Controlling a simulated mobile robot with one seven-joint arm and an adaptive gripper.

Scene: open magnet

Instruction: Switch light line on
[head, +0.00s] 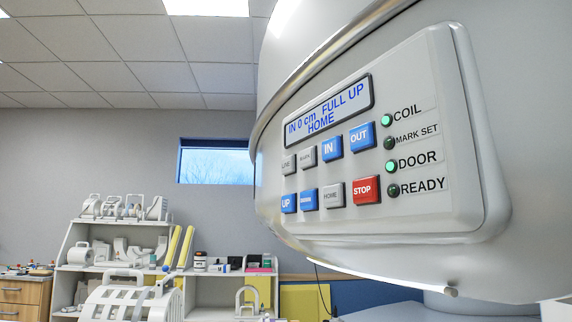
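The control panel (385,150) sits on the curved side of the large white magnet, close at the right. Its grey LINE button (288,164) is at the left end of the upper button row. Beside it are a grey button (306,157) with a hard-to-read label, a blue IN button (332,147) and a blue OUT button (362,137). The display (328,110) reads "IN 0 cm FULL UP HOME". The COIL lamp (387,120) and DOOR lamp (391,167) glow green; MARK SET and READY are dark. My gripper is not in view.
The lower row has blue UP (288,203) and DOWN (309,199), grey HOME (334,195) and red STOP (366,190) buttons. White shelves (115,234) with coils stand at the back left. The space before the panel looks clear.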

